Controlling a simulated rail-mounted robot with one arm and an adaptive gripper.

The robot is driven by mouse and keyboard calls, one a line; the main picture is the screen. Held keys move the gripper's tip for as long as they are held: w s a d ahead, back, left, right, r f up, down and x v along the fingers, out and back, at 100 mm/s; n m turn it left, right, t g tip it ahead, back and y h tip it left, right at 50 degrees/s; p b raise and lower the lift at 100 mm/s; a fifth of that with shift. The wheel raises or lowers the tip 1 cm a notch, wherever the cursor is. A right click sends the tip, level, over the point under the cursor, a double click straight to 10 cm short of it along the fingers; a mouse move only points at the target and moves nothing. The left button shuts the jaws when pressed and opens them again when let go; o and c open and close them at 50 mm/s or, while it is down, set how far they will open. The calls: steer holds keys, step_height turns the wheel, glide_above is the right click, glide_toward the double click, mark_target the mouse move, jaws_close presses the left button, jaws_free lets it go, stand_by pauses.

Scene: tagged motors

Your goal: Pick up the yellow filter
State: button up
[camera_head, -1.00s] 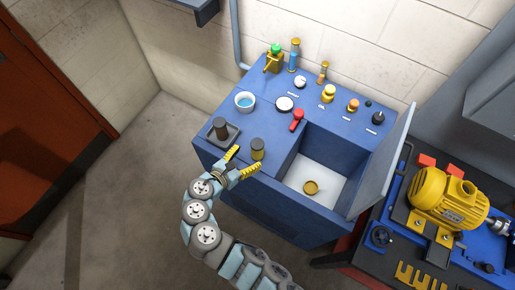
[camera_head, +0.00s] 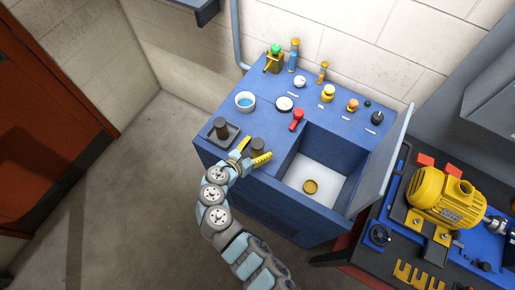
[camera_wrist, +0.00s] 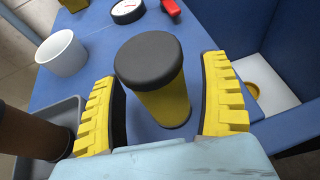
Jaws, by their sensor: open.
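The yellow filter (camera_wrist: 172,105) is a yellow cylinder with a dark grey cap and a dark base. In the wrist view it stands on the blue bench top between the two yellow-padded fingers of my gripper (camera_wrist: 165,108). A gap shows on each side of it, and the fingers are open. In the head view the filter (camera_head: 257,147) is partly covered by my gripper (camera_head: 256,150), which reaches in from the front edge of the bench with a finger on either side.
A dark cylinder (camera_head: 221,127) stands in a grey tray to the left. A white bowl (camera_head: 245,101), a gauge (camera_head: 284,104) and a red lever (camera_head: 297,119) lie behind. The open basin (camera_head: 325,175) with a round brass piece (camera_head: 310,187) is to the right.

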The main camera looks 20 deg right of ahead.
steer(key=c, duration=1.3)
steer(key=shift+r, duration=0.1)
